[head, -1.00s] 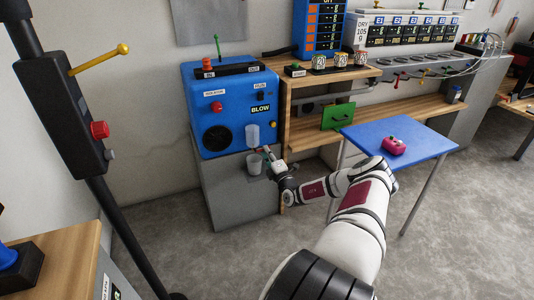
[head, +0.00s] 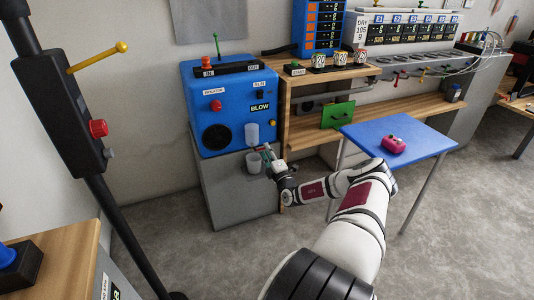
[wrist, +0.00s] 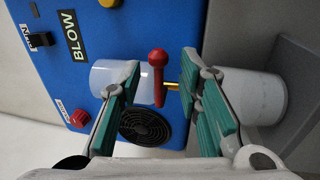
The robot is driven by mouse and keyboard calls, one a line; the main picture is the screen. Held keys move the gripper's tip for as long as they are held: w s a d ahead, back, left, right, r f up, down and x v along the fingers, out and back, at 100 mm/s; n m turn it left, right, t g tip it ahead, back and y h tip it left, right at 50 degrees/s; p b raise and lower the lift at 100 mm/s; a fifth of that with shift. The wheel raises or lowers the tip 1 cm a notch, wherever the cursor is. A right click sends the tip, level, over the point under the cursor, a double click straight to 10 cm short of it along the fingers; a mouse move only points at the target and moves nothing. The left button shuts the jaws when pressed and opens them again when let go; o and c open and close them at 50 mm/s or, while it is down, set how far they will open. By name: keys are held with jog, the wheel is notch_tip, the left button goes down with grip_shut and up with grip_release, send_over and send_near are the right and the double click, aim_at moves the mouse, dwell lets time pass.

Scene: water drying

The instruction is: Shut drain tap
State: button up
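The drain tap has a red handle (wrist: 158,75) on a short brass stem, below the clear water bowl (wrist: 110,75) on the blue machine. My gripper (wrist: 160,72) is open, with one green-padded finger on each side of the red handle. I see gaps between the handle and both fingers, so nothing is held. In the head view my gripper (head: 266,153) is at the machine's front, beside the clear bowl (head: 251,132). The tap is too small there to make out clearly. A pale cup (wrist: 255,95) stands below the tap, partly hidden by a finger.
The blue machine (head: 200,95) stands on a grey cabinet (head: 230,200). It carries a BLOW label, a red knob (head: 216,106) and a dark round vent (head: 215,138). A wooden shelf unit stands right of it. A blue table (head: 420,138) holds a pink object (head: 393,145).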

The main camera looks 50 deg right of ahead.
jog(key=v, duration=1.2)
dwell(0.5)
